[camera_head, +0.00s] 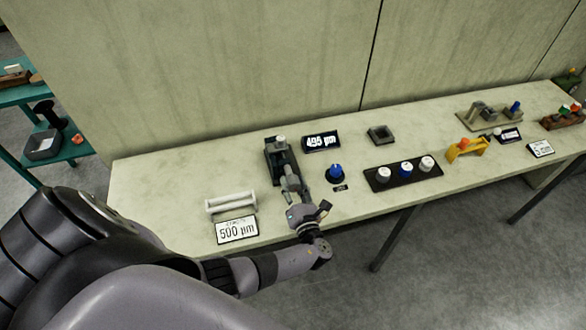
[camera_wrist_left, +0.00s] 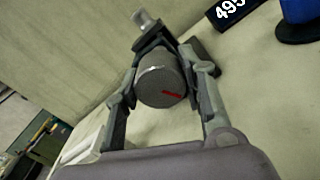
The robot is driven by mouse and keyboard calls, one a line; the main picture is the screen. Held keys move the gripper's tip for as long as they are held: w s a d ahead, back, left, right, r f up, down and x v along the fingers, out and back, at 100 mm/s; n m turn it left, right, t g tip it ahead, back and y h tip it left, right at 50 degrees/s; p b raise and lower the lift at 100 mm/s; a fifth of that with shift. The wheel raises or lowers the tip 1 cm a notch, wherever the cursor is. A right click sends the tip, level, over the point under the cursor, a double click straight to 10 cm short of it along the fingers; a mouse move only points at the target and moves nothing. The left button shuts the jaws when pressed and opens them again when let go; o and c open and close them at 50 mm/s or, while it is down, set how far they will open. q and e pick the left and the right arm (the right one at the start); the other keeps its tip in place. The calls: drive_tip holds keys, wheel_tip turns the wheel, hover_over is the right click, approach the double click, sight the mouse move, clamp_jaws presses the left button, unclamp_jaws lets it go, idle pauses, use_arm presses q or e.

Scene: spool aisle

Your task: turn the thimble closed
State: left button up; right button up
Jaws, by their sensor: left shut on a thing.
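The thimble is a grey knurled cylinder with a small red mark, and it fills the middle of the left wrist view (camera_wrist_left: 161,86). My left gripper (camera_wrist_left: 162,95) has one finger on each side of the thimble and is shut on it. In the head view my left gripper (camera_head: 294,196) reaches the near end of the dark micrometer stand (camera_head: 279,158) on the bench. The thimble is mostly hidden there by the gripper. A display (camera_head: 321,141) behind it reads 495 µm. A card (camera_head: 237,230) at the front reads 500 µm. My right gripper is not in view.
A white roller-like holder (camera_head: 231,203) lies left of the stand. A blue knob (camera_head: 335,172) stands close on its right, then a black tray (camera_head: 378,187) with white and blue knobs. The wall closes off the back.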

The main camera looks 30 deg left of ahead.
use_arm(q)
drive_tip(key=shift+f, duration=0.1)
drive_tip(key=o, duration=1.2)
drive_tip(key=shift+c, duration=0.2)
drive_tip(key=v, duration=1.2)
